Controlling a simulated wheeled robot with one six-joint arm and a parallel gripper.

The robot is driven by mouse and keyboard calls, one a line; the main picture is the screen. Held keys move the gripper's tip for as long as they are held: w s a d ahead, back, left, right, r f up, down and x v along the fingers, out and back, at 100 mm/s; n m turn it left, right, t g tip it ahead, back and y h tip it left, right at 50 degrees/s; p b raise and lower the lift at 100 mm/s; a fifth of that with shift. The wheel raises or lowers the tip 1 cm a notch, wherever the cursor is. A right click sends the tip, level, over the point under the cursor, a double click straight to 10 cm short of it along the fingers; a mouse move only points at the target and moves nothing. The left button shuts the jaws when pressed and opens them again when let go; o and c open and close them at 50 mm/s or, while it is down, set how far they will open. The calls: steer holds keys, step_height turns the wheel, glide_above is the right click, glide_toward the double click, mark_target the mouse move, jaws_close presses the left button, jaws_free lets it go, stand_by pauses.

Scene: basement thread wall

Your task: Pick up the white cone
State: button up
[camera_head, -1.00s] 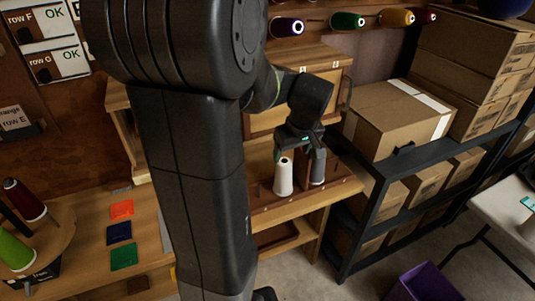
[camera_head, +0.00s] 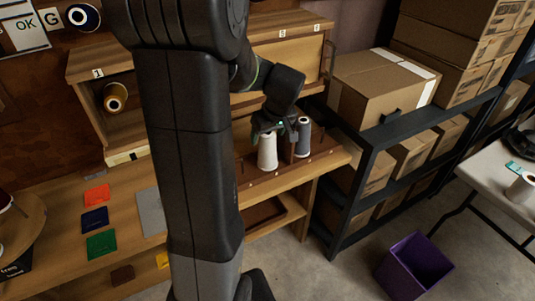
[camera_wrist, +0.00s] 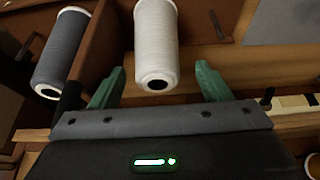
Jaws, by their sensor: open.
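The white cone (camera_head: 267,152) stands upright in a wooden compartment of the shelf, right of my arm in the head view. It also shows in the wrist view (camera_wrist: 156,45), near the middle. My gripper (camera_wrist: 156,85) is open, with its green fingers spread on either side of the cone's near end in the wrist view. In the head view my gripper (camera_head: 279,129) is right at the top of the cone. I cannot tell whether the fingers touch it. A grey cone (camera_head: 303,138) stands just to the right, beyond a thin wooden divider; it shows at the left in the wrist view (camera_wrist: 63,50).
Cardboard boxes (camera_head: 380,88) fill a dark metal shelf to the right. A purple bin (camera_head: 414,266) stands on the floor. Orange, blue and green squares (camera_head: 97,219) lie on the bench at left. A wooden cabinet (camera_head: 285,62) stands close behind my gripper.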

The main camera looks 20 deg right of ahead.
steer(key=b+x, duration=0.1)
steer(key=x, duration=0.3)
steer(key=shift+s+d+f, duration=0.15)
steer(key=shift+c, duration=0.4)
steer(key=c, duration=1.2)
steer(key=shift+o, duration=0.2)
steer(key=shift+r, duration=0.35)
step_height(320, 180, up, 7)
steer(key=a, duration=0.6)
steer(key=s+a+b, duration=0.1)
steer(key=a, duration=1.3)
steer(key=shift+s+f, duration=0.25)
steer(key=shift+s, duration=0.1)
